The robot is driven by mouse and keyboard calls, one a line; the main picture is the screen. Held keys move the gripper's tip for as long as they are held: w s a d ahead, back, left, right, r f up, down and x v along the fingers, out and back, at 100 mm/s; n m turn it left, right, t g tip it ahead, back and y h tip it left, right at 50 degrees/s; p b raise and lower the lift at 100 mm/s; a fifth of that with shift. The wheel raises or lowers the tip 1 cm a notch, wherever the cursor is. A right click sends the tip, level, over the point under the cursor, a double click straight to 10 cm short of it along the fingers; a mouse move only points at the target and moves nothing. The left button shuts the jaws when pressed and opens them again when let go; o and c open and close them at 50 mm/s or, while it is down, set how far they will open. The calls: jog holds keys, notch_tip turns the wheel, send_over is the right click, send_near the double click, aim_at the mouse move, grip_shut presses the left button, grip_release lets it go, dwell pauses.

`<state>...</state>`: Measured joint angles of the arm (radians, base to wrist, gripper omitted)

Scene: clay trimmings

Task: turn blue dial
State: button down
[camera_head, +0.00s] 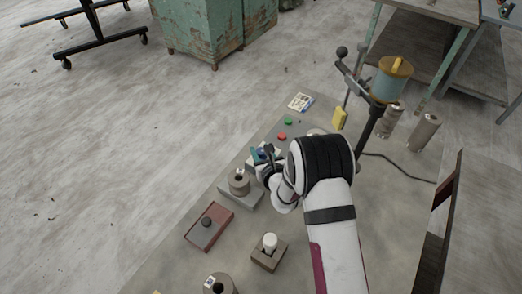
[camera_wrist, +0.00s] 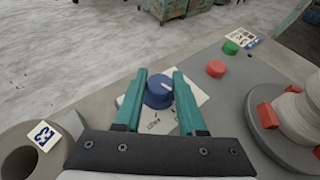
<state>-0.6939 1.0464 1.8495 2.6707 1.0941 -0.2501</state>
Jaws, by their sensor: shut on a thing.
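The blue dial (camera_wrist: 159,91) sits on a pale plate with printed marks in the wrist view, with a light pointer line on its top. My gripper (camera_wrist: 160,88) has its two teal fingers on either side of the dial, shut on it. In the head view the gripper (camera_head: 264,155) is over the panel near the table's left edge, and my arm hides much of the dial there.
A red button (camera_wrist: 216,69) and a green button (camera_wrist: 231,47) lie beyond the dial to the right. A white spool-like object with red blocks (camera_wrist: 296,115) stands close on the right. A grey cylinder (camera_wrist: 38,150) with a numbered tag is at left. A red tray (camera_head: 209,226) and a block with a white peg (camera_head: 269,251) are nearer on the table.

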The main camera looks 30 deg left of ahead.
jog(key=c, duration=0.5)
grip_release()
jog(key=v, duration=1.5)
jog(key=shift+s+d, duration=0.2)
jog(key=shift+s, duration=0.15)
jog(key=shift+a+r, duration=0.1)
jog(key=shift+r, duration=0.05)
